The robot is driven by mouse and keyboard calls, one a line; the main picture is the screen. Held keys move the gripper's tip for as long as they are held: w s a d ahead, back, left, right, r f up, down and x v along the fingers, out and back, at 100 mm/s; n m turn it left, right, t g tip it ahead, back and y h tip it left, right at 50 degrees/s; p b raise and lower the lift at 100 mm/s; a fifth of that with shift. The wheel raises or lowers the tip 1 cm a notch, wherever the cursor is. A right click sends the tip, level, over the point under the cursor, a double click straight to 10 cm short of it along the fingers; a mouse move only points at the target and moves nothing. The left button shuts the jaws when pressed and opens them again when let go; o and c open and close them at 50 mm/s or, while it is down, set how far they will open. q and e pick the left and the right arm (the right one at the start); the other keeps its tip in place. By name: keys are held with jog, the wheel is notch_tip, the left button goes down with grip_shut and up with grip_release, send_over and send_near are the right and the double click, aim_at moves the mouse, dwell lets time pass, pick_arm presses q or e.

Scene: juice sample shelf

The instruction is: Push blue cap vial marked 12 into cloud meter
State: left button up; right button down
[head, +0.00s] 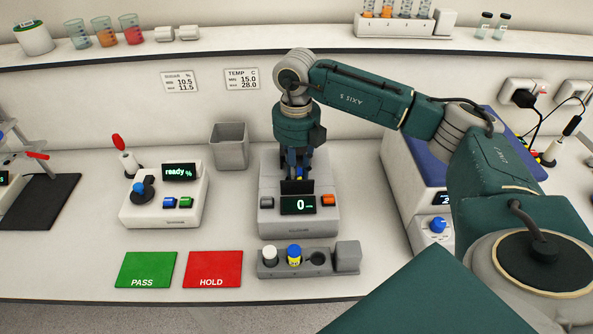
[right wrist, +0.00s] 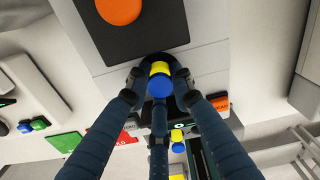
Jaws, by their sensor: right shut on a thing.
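A dark opening shows around the vial, but I cannot tell how deep the vial sits. No number is readable on it. In the head view the fingers and meter display hide most of it. My left gripper is not in view.
A rack (head: 300,271) in front of the meter holds a white-capped vial (head: 270,256), another blue-capped yellow vial (head: 294,256) and a dark empty socket. A grey bin (head: 229,146) and a ready-display meter (head: 165,200) stand left. Green PASS (head: 146,269) and red HOLD (head: 213,269) mats lie in front.

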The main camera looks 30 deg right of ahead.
jog(key=shift+f, duration=0.15)
jog(key=c, duration=1.4)
grip_release()
jog(key=shift+c, duration=0.2)
